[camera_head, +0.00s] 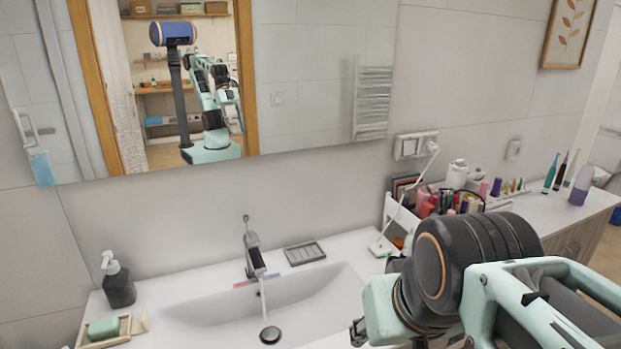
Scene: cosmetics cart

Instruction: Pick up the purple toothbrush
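Several slim upright electric toothbrushes stand at the right end of the counter. One is green (551,173). Beside it is a dark one (561,171) that may be the purple toothbrush; its colour is hard to tell at this size. A thin reddish and bluish stick-like item (256,281) lies at the back of the sink by the tap; I cannot tell what it is. My arm fills the lower right. Dark parts of my gripper (358,332) show at the bottom, left of the arm and far from the toothbrushes. Its fingers are mostly hidden and what they hold cannot be seen.
The white sink (190,328) has a running tap (254,250). A dark soap dispenser (118,284) and soap tray (104,331) stand left. The mirror (310,90) reflects my body.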

